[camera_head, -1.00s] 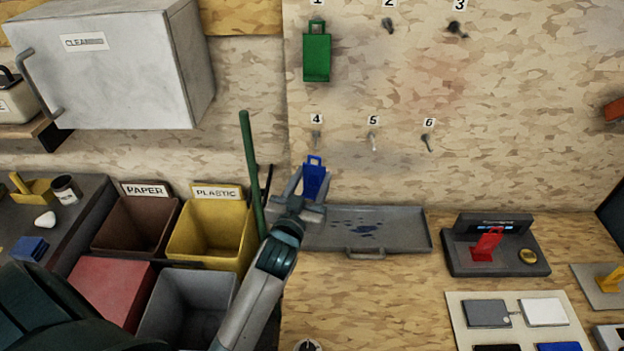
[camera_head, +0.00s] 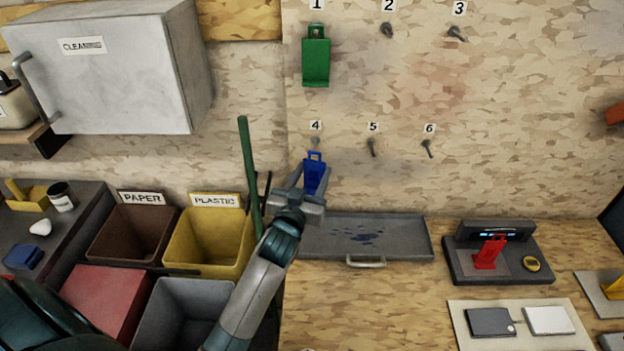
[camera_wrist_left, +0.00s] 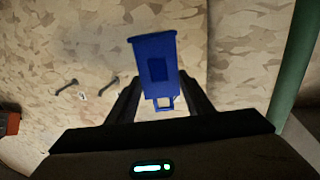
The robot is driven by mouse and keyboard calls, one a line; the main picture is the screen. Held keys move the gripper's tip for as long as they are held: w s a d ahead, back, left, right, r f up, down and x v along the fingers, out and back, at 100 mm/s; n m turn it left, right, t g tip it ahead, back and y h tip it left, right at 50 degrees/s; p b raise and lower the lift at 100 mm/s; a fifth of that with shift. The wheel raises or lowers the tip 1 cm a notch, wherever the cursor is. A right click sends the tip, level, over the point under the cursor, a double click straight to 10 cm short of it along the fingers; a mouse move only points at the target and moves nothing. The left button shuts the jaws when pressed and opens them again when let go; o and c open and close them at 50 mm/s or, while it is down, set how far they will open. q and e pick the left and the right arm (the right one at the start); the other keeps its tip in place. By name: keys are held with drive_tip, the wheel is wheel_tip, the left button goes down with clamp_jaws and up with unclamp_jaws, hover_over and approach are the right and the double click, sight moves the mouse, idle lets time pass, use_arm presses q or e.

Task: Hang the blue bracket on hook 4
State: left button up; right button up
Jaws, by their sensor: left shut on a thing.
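The blue bracket (camera_head: 314,174) is upright in my left gripper (camera_head: 312,188), its loop at the top, just below hook 4 (camera_head: 315,142). In the head view the loop overlaps the lower part of the hook; I cannot tell whether it touches or is around it. In the left wrist view the blue bracket (camera_wrist_left: 156,66) sits between the two dark fingers (camera_wrist_left: 160,98), with its loop toward the gripper's base in the picture. My left gripper is shut on it. My right gripper is not in view.
A green bracket (camera_head: 316,60) hangs on hook 1. Hooks 5 (camera_head: 372,148) and 6 (camera_head: 427,149) are bare. A grey tray (camera_head: 410,240) lies below. A green pole (camera_head: 248,165) stands left of the gripper.

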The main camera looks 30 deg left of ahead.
sight(311, 170)
use_arm(q)
drive_tip(key=shift+w+a+f+b, duration=0.1)
drive_tip(key=shift+w+a+b, duration=0.35)
drive_tip(key=shift+w, duration=0.45)
drive_tip(key=shift+w+a+f+b, duration=0.1)
drive_tip(key=shift+w+a+b, duration=0.3)
drive_tip(key=shift+w, duration=0.45)
drive_tip(key=shift+w+a+f, duration=0.25)
drive_tip(key=shift+w, duration=0.25)
drive_tip(key=shift+f, duration=0.1)
drive_tip(key=o, duration=1.2)
drive_tip(key=shift+f, duration=0.1)
